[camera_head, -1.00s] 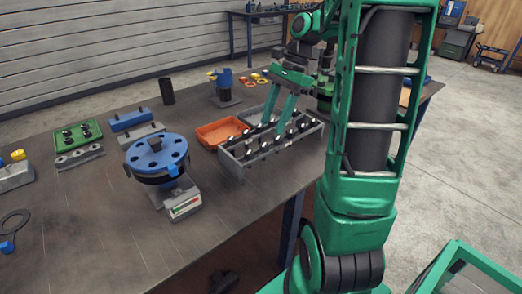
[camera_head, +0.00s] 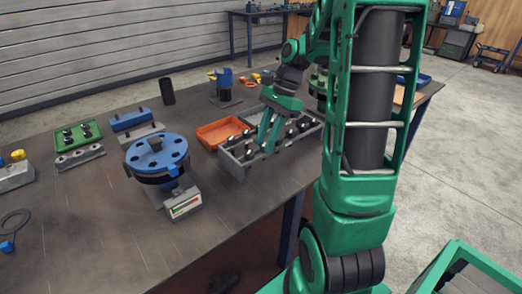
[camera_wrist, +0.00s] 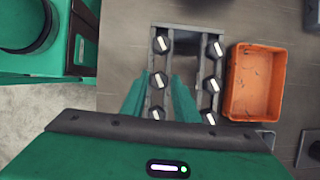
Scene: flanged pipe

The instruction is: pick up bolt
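Several dark bolts with pale tops stand upright in two rows in a grey rack (camera_head: 240,168). In the wrist view a far bolt of the left row (camera_wrist: 161,44), a middle bolt (camera_wrist: 158,80) and a near bolt (camera_wrist: 157,113) show, with the other row to the right (camera_wrist: 211,85). My gripper (camera_head: 266,146) points down over the rack, fingers apart. In the wrist view my gripper (camera_wrist: 159,82) has one finger on each side of the left row, around the middle and near bolts. I cannot tell whether the fingers touch a bolt.
An orange tray (camera_wrist: 238,108) lies beside the rack. A blue round flange (camera_head: 156,152) on a grey stand is to the left in the head view. A green tray (camera_head: 80,132) and a black cylinder (camera_head: 167,91) stand further left and back.

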